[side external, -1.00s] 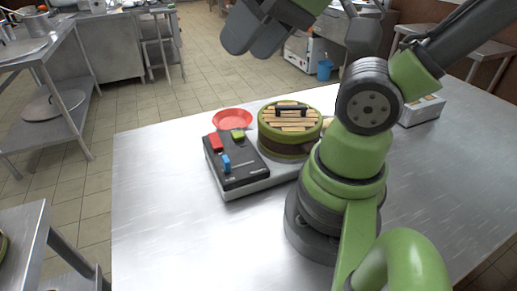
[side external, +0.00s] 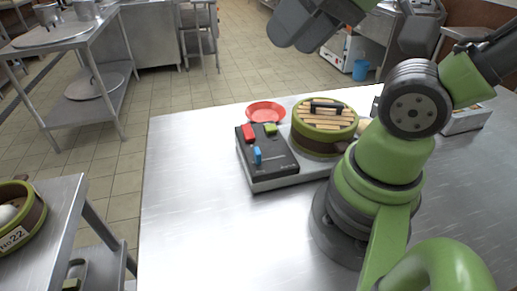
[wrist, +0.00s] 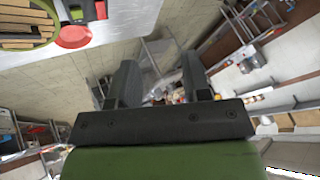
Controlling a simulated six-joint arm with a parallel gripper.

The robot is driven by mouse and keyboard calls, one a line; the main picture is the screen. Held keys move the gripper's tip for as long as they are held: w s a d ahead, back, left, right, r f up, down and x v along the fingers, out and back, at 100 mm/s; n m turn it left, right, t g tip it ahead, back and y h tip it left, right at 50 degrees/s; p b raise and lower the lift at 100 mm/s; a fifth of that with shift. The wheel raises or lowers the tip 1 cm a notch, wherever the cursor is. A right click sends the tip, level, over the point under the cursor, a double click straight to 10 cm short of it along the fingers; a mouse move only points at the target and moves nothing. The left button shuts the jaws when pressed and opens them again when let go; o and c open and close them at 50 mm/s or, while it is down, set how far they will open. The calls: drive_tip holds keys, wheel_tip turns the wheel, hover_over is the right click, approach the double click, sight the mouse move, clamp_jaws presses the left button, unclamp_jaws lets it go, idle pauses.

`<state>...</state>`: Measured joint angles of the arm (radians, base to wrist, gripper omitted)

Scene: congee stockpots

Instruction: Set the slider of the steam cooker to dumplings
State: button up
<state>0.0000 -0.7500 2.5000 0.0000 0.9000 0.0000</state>
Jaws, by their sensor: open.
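The steam cooker stands on the metal table, with a black control panel (side external: 268,161) on its left and a green steamer pot (side external: 324,127) with a slatted wooden lid on its right. The panel carries a blue slider knob (side external: 257,155), a red block (side external: 248,132) and a green block (side external: 270,129). Any labels on the panel are too small to read. My gripper (side external: 290,35) is raised above and behind the cooker, clear of it. In the wrist view my gripper (wrist: 160,85) is open, with nothing between its fingers; the pot (wrist: 28,25) shows at the upper left.
A red plate (side external: 266,112) lies behind the panel, and also shows in the wrist view (wrist: 73,37). A white box (side external: 466,118) stands at the table's right. The table's left and front (side external: 200,230) are clear. A side table with another steamer (side external: 18,215) is at the left.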

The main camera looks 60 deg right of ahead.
drive_tip(key=shift+c, duration=0.5)
drive_tip(key=m+g, duration=0.3)
drive_tip(key=g, duration=0.3)
hover_over(258, 150)
drive_tip(key=a, duration=0.1)
drive_tip(key=d+x, duration=0.1)
drive_tip(key=x, duration=0.4)
drive_tip(key=w+d+f+m+g+y, duration=0.15)
drive_tip(key=d+f+g, duration=0.25)
drive_tip(key=f, duration=0.6)
drive_tip(key=shift+m, duration=0.25)
drive_tip(key=x, duration=1)
drive_tip(key=shift+w+f, duration=0.1)
drive_tip(key=shift+w, duration=0.25)
drive_tip(key=shift+c, duration=0.2)
clamp_jaws()
